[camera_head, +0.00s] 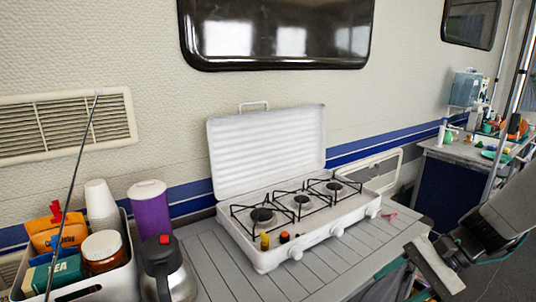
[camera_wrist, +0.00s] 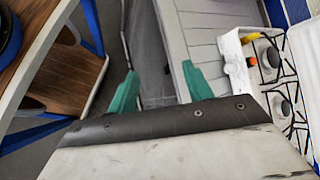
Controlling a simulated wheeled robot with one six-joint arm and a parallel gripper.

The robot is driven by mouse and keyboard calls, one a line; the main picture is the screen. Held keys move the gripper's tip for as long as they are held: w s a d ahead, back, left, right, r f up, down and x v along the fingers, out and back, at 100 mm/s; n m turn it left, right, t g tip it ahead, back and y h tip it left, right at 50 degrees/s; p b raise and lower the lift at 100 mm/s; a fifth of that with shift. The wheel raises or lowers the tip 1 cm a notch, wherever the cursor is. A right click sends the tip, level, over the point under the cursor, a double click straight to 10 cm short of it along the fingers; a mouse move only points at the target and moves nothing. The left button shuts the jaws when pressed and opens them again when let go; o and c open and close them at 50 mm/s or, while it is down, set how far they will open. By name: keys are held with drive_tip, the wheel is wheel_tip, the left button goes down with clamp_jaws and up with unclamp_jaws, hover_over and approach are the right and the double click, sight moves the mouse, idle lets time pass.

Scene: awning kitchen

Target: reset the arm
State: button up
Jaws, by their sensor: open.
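My gripper (camera_wrist: 159,85) shows in the wrist view with its two green fingers spread apart. Nothing is between them, and the gap looks onto the floor and the near side of the grey slatted table. In the head view my arm (camera_head: 470,240) comes in from the right and hangs low at the table's front right corner. The fingertips are hard to make out there.
A white camping stove (camera_head: 300,205) with its lid up stands on the slatted table (camera_head: 215,265). To its left are a kettle (camera_head: 168,270), a purple container (camera_head: 151,210) and a filled bin (camera_head: 105,285). A wood-topped piece (camera_wrist: 60,75) shows left in the wrist view.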

drive_tip(key=s+d+r+n+t+h, duration=0.1)
drive_tip(key=s+r+n+h, duration=0.8)
drive_tip(key=s, duration=0.5)
wheel_tip(320, 180, up, 2)
drive_tip(key=shift+r+n+h, duration=0.15)
drive_tip(key=shift+n+h, duration=0.15)
drive_tip(key=shift+n, duration=0.2)
drive_tip(key=shift+d, duration=0.1)
idle(0.5)
